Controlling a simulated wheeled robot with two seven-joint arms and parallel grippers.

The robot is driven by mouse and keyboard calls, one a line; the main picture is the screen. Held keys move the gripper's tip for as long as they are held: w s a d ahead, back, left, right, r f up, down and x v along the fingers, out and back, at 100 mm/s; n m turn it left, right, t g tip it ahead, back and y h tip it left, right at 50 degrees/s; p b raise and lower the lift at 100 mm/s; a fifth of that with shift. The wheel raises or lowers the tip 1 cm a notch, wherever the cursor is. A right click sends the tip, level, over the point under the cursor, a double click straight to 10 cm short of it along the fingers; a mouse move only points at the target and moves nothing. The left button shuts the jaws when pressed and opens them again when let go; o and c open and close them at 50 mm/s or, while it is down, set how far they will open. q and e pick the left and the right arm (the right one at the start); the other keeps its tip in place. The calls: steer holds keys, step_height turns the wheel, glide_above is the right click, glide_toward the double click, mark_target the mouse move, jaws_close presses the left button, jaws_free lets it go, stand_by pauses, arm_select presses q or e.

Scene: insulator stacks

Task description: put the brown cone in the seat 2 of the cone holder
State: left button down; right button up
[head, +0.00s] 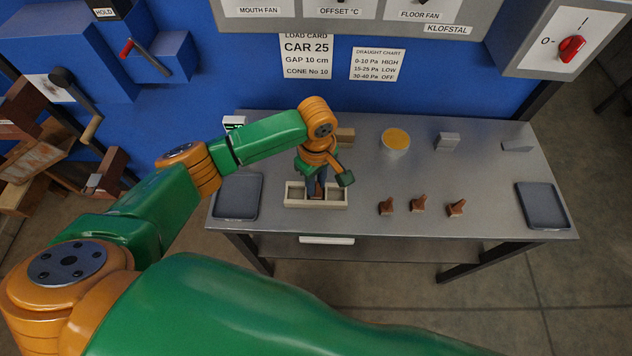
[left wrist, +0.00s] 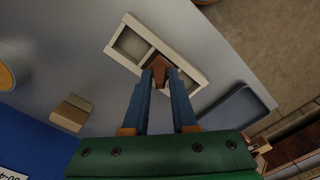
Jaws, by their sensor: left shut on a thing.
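The cone holder (head: 316,206) is a pale tray with seats in a row, on the grey table left of centre. It also shows in the left wrist view (left wrist: 146,29). My left gripper (head: 317,192) points down at its middle seat. In the left wrist view its blue fingers (left wrist: 161,76) are shut on a brown cone (left wrist: 160,68) over or in the middle part. I cannot tell whether the cone touches the holder. The seats on either side look empty. Three more brown cones (head: 418,204) stand to the right. My right gripper is not in view.
A dark tray (head: 238,197) lies left of the holder and another (head: 543,206) at the far right. A yellow-topped cup (head: 396,141), a grey block (head: 447,141) and a tan block (head: 345,135) stand at the back. The table right of the holder is clear up to the cones.

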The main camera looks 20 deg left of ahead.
arm_select(q)
steer(key=shift+f, duration=0.2)
steer(key=shift+f, duration=0.1)
steer(key=c, duration=0.9)
jaws_free()
steer(key=shift+o, duration=0.9)
step_height(320, 180, up, 12)
steer(key=shift+p, duration=0.3)
